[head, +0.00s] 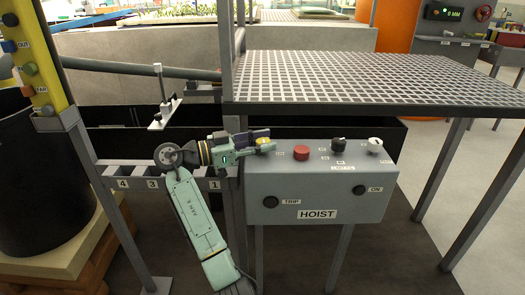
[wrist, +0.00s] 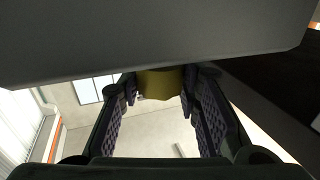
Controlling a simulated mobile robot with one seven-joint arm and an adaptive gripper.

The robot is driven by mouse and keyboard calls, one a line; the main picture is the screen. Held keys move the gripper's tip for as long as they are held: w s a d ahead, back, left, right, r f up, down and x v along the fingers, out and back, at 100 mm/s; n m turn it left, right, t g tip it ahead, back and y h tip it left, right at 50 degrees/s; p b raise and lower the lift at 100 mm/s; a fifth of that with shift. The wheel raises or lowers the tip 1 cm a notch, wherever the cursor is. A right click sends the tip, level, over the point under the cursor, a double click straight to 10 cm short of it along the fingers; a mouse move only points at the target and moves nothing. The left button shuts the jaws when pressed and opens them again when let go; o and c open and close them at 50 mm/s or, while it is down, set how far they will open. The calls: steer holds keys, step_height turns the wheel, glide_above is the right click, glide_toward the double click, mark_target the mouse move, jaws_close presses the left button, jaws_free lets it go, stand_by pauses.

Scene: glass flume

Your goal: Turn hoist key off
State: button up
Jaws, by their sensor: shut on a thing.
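The grey hoist box (head: 320,192) stands below the grating, with "HOIST" on its front. My gripper (head: 262,139) is at the left end of its top. It is shut on a yellow knob (head: 264,144). In the wrist view the yellow knob (wrist: 158,84) sits between the two dark fingertips, and the grey box face fills the top of the picture. To its right on the box top are a red button (head: 301,152), a black knob (head: 338,145) and a white knob (head: 375,145). Which one is the key, and the yellow knob's turn position, I cannot tell.
The box front has a black button by "TRIP" (head: 270,202) and a lamp-like black round by "ON" (head: 360,190). A grating platform (head: 350,78) overhangs behind the box. A grey post (head: 228,90) rises close to my gripper. Numbered slots (head: 150,184) lie left.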

steer(key=shift+f+m+g+h+b, duration=0.1)
steer(key=shift+m+g+h+b, duration=0.3)
steer(key=shift+m+g, duration=0.45)
steer(key=shift+d+g, duration=0.1)
steer(key=shift+g, duration=0.35)
steer(key=o, duration=1.1)
steer(key=shift+o, duration=0.2)
steer(key=s+a, duration=0.2)
steer(key=a, duration=1)
